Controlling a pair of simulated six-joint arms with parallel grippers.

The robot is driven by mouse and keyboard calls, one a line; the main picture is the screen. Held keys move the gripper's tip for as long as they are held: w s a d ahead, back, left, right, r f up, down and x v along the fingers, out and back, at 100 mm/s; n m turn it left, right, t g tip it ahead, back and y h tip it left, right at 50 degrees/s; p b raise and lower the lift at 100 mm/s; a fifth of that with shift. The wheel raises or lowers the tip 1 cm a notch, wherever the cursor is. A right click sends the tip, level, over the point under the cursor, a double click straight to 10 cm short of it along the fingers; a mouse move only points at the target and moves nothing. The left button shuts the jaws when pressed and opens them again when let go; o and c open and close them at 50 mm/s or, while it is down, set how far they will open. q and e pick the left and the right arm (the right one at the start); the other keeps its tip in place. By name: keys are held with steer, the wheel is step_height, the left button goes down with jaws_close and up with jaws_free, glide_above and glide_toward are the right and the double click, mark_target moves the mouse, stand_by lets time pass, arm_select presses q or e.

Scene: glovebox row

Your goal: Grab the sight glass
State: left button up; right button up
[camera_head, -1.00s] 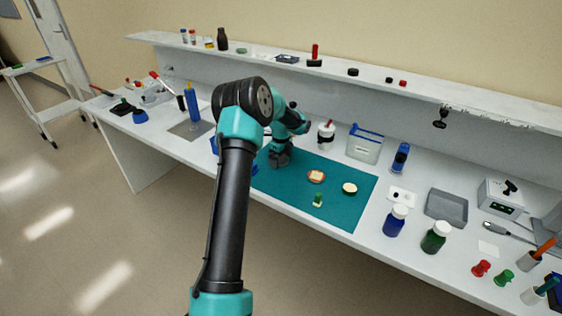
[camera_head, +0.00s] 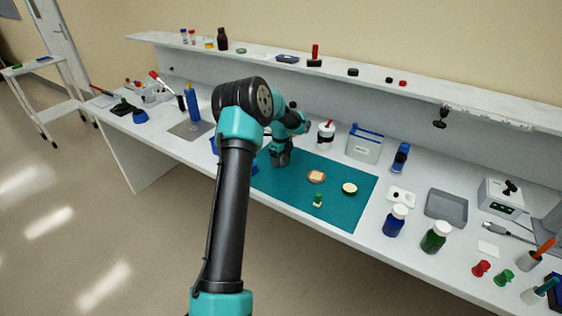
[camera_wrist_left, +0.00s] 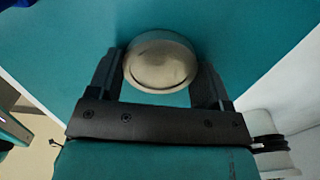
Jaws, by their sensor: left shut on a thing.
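The sight glass (camera_wrist_left: 161,62) shows in the left wrist view as a round, dull metallic disc with a pale rim, over the teal mat. My left gripper (camera_wrist_left: 161,78) is shut on it, one dark finger on each side. In the head view, my left gripper (camera_head: 281,160) is low at the back left part of the teal mat (camera_head: 330,215). The sight glass cannot be made out there, hidden by the gripper. Whether it still touches the mat is unclear. My right gripper is not in view.
On the mat are an orange-rimmed disc (camera_head: 316,176), a pale round piece with a dark rim (camera_head: 349,188) and a small green-capped vial (camera_head: 318,200). Blue (camera_head: 395,221) and green (camera_head: 435,238) bottles stand right.

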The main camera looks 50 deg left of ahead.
arm_select(q)
steer(key=c, duration=0.3)
steer(key=shift+r, duration=0.15)
steer(key=shift+c, duration=0.2)
steer(key=shift+r, duration=0.5)
step_height(320, 180, up, 3)
steer(key=shift+f, duration=0.2)
steer(key=s+d, duration=0.3)
steer(key=d, duration=0.1)
steer(key=s+d, duration=0.4)
steer(key=s+d+r, duration=0.1)
steer(key=s+d, duration=0.2)
steer(key=d, duration=0.1)
steer(key=shift+s+r, duration=0.1)
steer(key=shift+s, duration=0.2)
